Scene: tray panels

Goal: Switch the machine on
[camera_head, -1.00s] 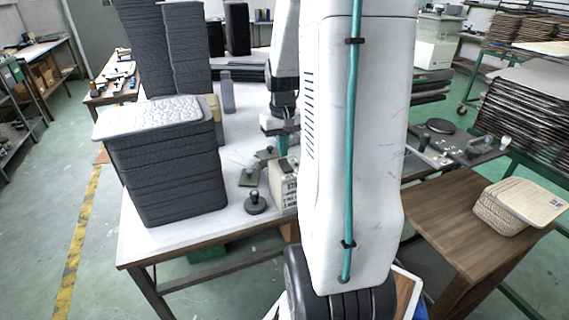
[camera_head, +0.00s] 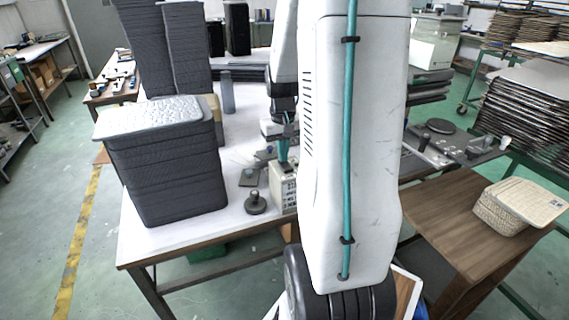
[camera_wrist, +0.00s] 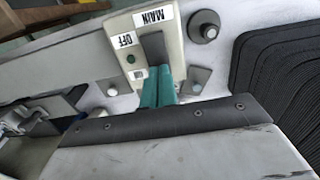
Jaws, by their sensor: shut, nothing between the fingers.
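A pale switch box (camera_head: 284,190) stands on the white table, partly hidden by my arm. In the wrist view the box (camera_wrist: 121,48) has labels reading MAIN and OFF, upside down or turned in the picture. A dark grey switch lever or rocker (camera_wrist: 153,46) is on its face, with a small dark green round part beside it. My gripper (camera_wrist: 158,78) has teal fingers, shut and empty, with their tips at the lower end of the dark switch part. I cannot tell whether they touch it. In the head view my gripper (camera_head: 283,150) is just above the box.
A tall stack of dark trays (camera_head: 168,170) stands further left.

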